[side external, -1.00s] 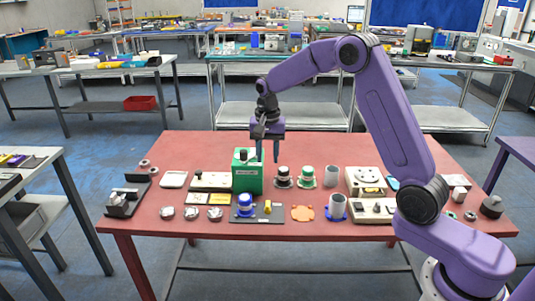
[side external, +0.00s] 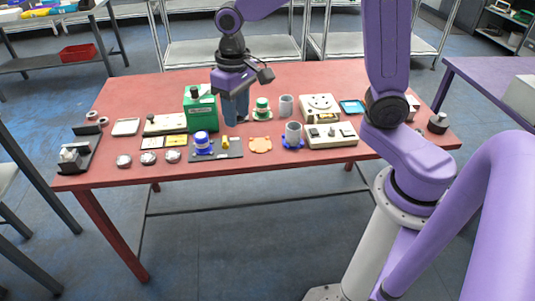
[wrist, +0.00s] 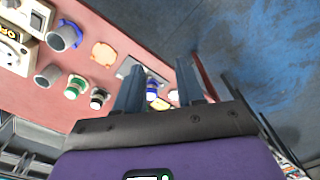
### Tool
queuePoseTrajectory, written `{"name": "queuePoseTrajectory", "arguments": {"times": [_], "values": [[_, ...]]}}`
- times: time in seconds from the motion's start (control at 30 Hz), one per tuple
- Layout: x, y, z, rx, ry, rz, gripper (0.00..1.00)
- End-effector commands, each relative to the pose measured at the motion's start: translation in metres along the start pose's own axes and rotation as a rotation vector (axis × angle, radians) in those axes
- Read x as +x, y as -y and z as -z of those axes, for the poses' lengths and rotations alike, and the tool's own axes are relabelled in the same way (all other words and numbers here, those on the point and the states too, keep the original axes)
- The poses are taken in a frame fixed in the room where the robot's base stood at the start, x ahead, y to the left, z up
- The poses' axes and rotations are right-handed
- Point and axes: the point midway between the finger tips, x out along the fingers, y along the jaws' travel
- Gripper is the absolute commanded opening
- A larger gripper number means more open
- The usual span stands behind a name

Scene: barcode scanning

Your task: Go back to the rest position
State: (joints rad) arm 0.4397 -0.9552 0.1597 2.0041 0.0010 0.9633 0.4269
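My gripper (side external: 236,110) hangs over the red table (side external: 320,77), just right of the green box (side external: 200,107) in the side view. Its two blue-grey fingers point down. In the wrist view the fingers (wrist: 160,90) stand apart with no object held. A blue-and-white round part (wrist: 152,84) shows beyond the gap, on the table. The fingers partly block the side view of the tabletop behind them. I cannot tell the exact height of the fingertips above the table.
Green-topped (side external: 262,108) and grey (side external: 286,105) cylinders stand right of the fingers. Beige devices (side external: 330,134) lie farther right. In front are a dark plate with a yellow part (side external: 226,142) and an orange disc (side external: 260,145). The table's back strip is mostly clear.

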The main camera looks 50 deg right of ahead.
Motion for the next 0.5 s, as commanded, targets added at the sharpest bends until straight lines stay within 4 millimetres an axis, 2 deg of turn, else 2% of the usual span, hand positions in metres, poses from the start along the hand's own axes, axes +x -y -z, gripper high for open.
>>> {"name": "queuePoseTrajectory", "arguments": {"times": [0.03,0.27,0.5], "values": [[-0.003,0.003,-0.016,-0.063,-0.002,0.002,0.38],[-0.007,0.009,-0.085,-0.355,-0.005,0.006,0.38],[-0.006,0.0,-0.157,-0.66,-0.008,0.011,0.38]]}}
